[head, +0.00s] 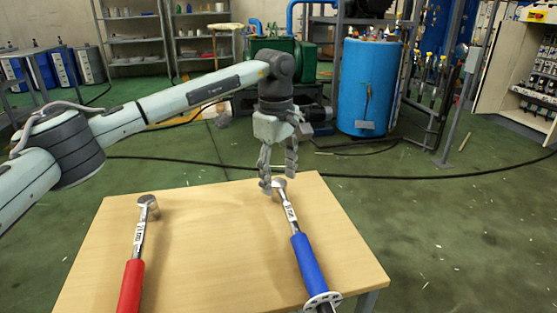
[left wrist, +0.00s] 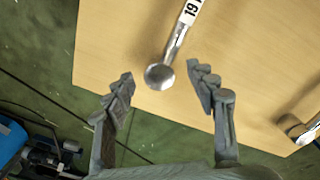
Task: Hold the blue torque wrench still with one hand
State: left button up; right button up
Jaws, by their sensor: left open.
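The blue torque wrench (head: 306,258) lies on the right side of the wooden table, its blue handle toward the near edge and its round metal head at the far edge. My left gripper (head: 278,186) is open, fingers pointing down, over that head. In the left wrist view the wrench's head (left wrist: 159,76) and labelled shaft show between and just beyond the spread fingers (left wrist: 165,92). I cannot tell whether a finger touches it. The red torque wrench (head: 131,285) lies on the left side of the table. My right gripper is not in view.
The wooden table (head: 215,245) is bare between the two wrenches. Beyond it stand a blue tank (head: 366,88), a green machine (head: 285,52) and metal shelves (head: 135,40). A black hose (head: 420,176) runs across the green floor.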

pick_arm(q)
jog(key=shift+f, duration=1.15)
grip_shut()
jog(key=shift+d, duration=0.1)
